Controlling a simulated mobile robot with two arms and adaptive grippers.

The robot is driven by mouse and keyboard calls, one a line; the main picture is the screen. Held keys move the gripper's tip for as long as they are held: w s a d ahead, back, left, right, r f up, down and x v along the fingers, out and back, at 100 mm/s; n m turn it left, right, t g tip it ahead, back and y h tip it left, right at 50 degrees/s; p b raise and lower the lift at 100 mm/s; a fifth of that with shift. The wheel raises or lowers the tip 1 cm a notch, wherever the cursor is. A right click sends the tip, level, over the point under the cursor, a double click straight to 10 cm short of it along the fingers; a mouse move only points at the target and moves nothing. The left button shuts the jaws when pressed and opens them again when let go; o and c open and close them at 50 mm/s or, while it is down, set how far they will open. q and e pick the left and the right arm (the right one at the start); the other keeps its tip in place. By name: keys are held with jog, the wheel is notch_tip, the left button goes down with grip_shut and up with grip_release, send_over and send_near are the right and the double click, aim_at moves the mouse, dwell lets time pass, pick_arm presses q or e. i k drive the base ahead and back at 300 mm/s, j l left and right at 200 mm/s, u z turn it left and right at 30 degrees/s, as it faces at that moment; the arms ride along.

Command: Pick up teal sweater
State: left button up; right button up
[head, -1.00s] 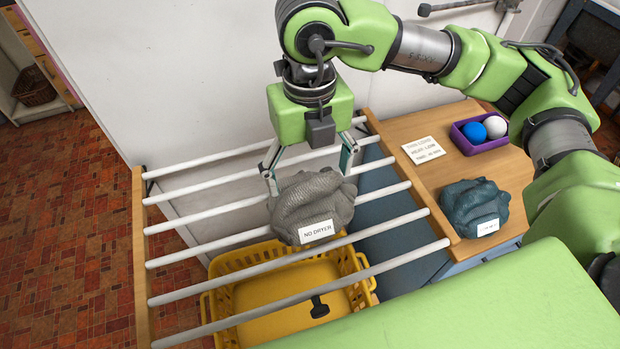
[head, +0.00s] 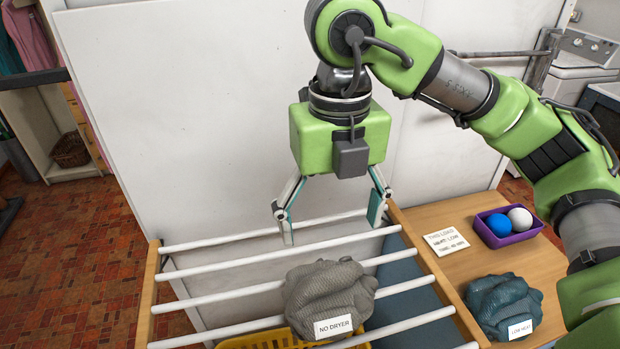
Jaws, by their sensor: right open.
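The teal sweater (head: 497,302) lies bunched on the wooden counter at the lower right, with a white tag reading "LOW HEAT". My right gripper (head: 332,224) is open and empty, up and to the left of the teal sweater, above the drying rack bars. A grey sweater (head: 325,290) with a "NO DRYER" tag rests on the rack bars below the gripper, apart from its fingers. My left gripper does not show.
The rack's white bars (head: 225,297) run over a yellow basket (head: 262,342). On the counter (head: 440,212) are a paper sign (head: 446,241) and a purple bin (head: 503,235) with a blue ball and a white ball. A white wall panel (head: 200,110) stands behind the rack.

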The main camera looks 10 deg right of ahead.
aim_at(505, 307)
jog(key=k, duration=2)
